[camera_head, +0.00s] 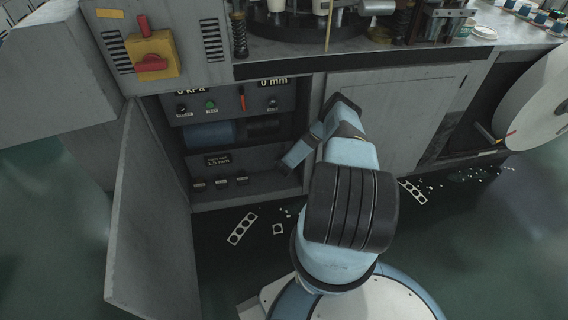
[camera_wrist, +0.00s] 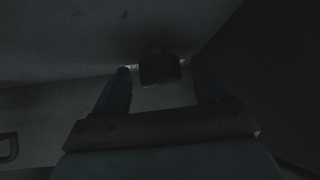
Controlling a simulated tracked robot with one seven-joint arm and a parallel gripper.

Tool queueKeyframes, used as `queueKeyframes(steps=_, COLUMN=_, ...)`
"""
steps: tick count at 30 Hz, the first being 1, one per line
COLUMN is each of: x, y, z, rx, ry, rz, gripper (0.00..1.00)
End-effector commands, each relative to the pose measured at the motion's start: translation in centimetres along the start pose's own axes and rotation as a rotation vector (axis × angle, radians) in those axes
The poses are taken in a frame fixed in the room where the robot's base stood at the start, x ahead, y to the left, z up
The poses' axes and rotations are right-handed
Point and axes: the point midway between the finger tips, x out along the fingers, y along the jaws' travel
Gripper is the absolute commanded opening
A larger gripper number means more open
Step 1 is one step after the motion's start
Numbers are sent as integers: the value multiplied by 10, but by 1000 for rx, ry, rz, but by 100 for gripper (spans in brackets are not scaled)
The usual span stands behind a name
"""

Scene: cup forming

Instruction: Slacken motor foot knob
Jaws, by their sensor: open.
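Inside the open cabinet a blue motor cylinder (camera_head: 210,132) lies above a grey base plate (camera_head: 262,180). Several small pale-topped knobs (camera_head: 221,182) stand in a row low at the front of that plate. My arm reaches into the right side of the cabinet opening, and my fingertips cannot be made out in the head view. In the wrist view my gripper (camera_wrist: 163,80) is open, with a finger on either side of a dark blocky thing (camera_wrist: 160,69). It looks like a knob; the dim light hides whether the fingers touch it.
The grey cabinet door (camera_head: 152,225) stands open on the left. A panel with dials and switches (camera_head: 228,103) sits above the motor. A closed grey door (camera_head: 390,110) is on the right. Punched scrap strips (camera_head: 241,228) lie on the dark floor.

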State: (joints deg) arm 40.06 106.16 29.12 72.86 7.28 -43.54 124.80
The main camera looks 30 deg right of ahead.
Motion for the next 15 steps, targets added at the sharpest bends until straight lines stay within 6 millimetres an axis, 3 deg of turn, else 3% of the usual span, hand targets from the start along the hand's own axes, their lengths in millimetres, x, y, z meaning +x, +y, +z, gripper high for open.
queueKeyframes(steps=10, x=3, y=0, z=0, rx=0, ry=0, rz=0, gripper=74)
queueKeyframes(steps=15, x=3, y=0, z=1, rx=-1, ry=0, rz=1, gripper=58)
